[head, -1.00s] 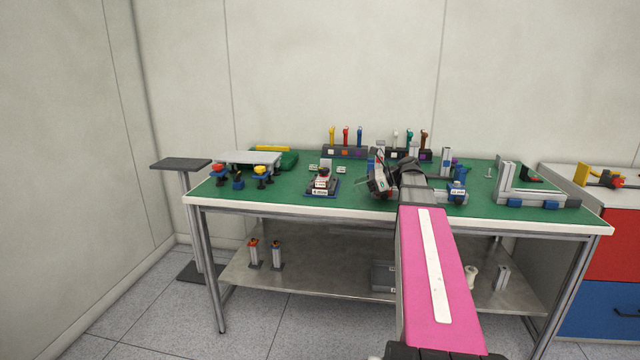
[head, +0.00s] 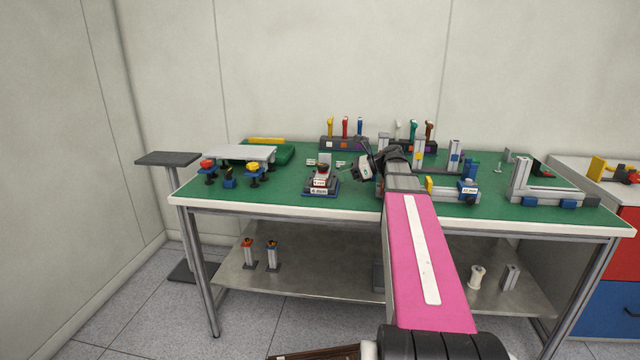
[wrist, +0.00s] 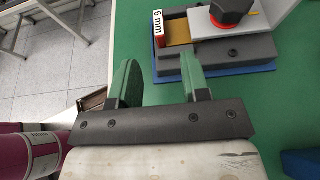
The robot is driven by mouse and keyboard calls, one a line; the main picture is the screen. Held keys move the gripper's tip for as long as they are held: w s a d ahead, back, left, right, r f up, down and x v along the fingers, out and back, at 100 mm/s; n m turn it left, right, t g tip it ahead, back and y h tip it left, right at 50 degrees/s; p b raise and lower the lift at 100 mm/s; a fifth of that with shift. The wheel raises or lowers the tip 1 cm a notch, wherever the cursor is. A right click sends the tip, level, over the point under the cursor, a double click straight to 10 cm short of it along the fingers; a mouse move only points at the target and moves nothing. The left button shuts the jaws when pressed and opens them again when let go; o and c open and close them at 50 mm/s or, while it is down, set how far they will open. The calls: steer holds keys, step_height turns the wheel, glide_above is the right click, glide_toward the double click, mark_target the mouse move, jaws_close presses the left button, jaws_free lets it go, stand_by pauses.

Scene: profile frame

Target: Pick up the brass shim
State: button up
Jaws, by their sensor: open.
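A flat brass-coloured piece (wrist: 178,32), which looks like the brass shim, lies in a dark clamp fixture (wrist: 225,53) on a blue base in the wrist view. A "6 mm" label stands at its left end, and a grey block and a dark knob cover its right part. The same fixture shows in the head view (head: 321,188), where the brass piece is too small to make out. My gripper (wrist: 160,78) is open and empty, its right finger overlapping the fixture's near edge in the picture. In the head view my gripper (head: 357,170) is just right of the fixture.
The green bench top (head: 290,205) is clear in front of the fixture. A rack of coloured tools (head: 344,143) is behind. Blue-and-grey fixtures (head: 468,190) stand to the right.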

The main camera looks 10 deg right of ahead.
mark_target(326, 187)
steer(key=shift+x, duration=3.45)
steer(key=shift+r, duration=0.2)
jaws_close()
